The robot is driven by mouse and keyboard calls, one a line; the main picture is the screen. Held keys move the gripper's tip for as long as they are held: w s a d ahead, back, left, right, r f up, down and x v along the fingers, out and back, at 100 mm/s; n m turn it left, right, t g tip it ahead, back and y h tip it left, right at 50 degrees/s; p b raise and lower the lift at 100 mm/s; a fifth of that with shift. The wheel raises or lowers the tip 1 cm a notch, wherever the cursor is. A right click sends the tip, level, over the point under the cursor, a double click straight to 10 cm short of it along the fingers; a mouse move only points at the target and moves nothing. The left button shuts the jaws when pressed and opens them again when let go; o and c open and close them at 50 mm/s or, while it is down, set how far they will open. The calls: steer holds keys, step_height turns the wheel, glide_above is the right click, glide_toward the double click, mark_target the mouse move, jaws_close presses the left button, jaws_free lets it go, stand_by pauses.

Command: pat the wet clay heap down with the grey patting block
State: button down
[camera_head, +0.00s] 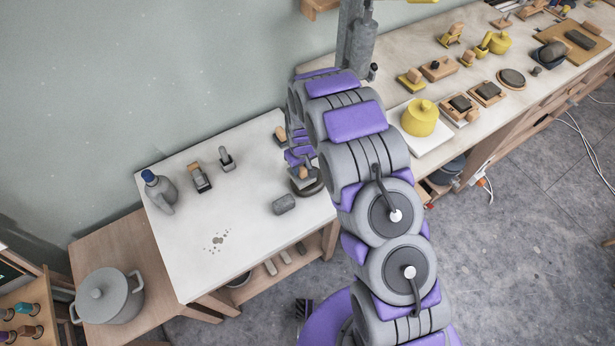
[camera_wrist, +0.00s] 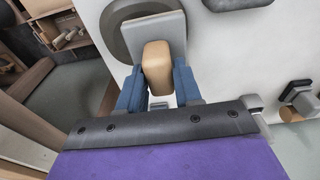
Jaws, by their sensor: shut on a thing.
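My gripper (camera_wrist: 159,88) is shut on the tan handle (camera_wrist: 160,62) of the grey patting block (camera_wrist: 147,33). In the head view my gripper (camera_head: 300,168) is at the white table's right end, partly behind my arm. The block is over a round dark grey mass (camera_wrist: 111,22), which also shows in the head view (camera_head: 307,187). This may be the wet clay heap. I cannot tell whether the block touches it. A grey rounded lump (camera_head: 284,204) lies apart on the white table.
The white table (camera_head: 190,276) also holds a grey bottle with a blue cap (camera_head: 158,190), two small tools (camera_head: 200,177) (camera_head: 226,158) and grey splashes (camera_head: 217,240). Its front left is otherwise clear. A lidded pot (camera_head: 108,297) stands left. A long bench (camera_head: 465,75) with yellow pots is at right.

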steer(key=shift+f, duration=0.8)
steer(key=shift+f, duration=0.1)
stand_by(0.5)
steer(key=shift+r+p, duration=0.45)
steer(key=shift+r, duration=1.1)
steer(key=shift+r+p, duration=0.8)
steer(key=shift+r, duration=2.2)
